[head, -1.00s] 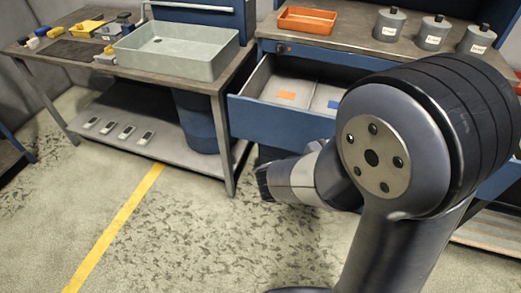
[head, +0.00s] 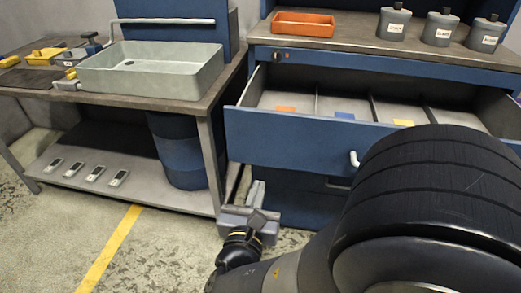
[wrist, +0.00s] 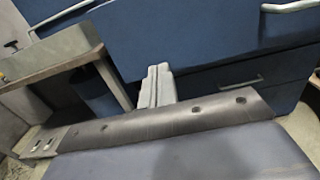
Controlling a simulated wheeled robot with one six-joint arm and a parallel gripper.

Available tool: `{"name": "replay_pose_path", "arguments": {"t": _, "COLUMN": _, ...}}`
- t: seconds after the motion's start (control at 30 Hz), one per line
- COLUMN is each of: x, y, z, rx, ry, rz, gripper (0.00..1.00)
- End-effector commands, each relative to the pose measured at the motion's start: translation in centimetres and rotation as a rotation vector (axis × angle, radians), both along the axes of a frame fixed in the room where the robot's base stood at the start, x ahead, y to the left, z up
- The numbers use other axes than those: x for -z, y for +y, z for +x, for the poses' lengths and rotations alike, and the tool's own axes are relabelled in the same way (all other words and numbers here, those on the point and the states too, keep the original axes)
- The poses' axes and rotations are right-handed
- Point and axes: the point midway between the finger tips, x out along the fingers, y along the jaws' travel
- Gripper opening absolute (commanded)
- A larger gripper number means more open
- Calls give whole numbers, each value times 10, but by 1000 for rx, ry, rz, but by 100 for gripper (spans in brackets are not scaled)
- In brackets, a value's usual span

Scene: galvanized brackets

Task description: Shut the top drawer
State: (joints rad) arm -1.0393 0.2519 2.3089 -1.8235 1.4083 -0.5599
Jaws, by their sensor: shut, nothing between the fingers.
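The top drawer (head: 285,140) is blue and stands pulled out from the workbench cabinet in the head view. Its grey inside shows dividers and a few coloured pieces. Part of its white handle (head: 354,158) shows, the rest hidden behind my arm. In the wrist view the blue front (wrist: 190,38) fills the upper part, with a handle (wrist: 288,5) at the top right. My gripper (head: 257,190) is shut and empty, below and in front of the drawer's left part, apart from it as far as I can tell. Its fingers also show in the wrist view (wrist: 157,82).
Closed lower drawers (head: 290,198) sit beneath. An orange tray (head: 303,23) and grey bottles (head: 438,30) stand on the cabinet top. At the left, a table (head: 120,98) carries a grey basin (head: 150,75); a blue bin (head: 180,150) stands under it.

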Motion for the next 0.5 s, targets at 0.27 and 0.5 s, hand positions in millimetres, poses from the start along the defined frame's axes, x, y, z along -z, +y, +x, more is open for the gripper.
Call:
{"name": "replay_pose_path", "arguments": {"t": 0.27, "x": 0, "y": -9, "z": 29, "rx": 8, "ry": 0, "rz": 0, "gripper": 0}}
{"name": "replay_pose_path", "arguments": {"t": 0.5, "x": 0, "y": -16, "z": 61, "rx": 9, "ry": 0, "rz": 0, "gripper": 0}}
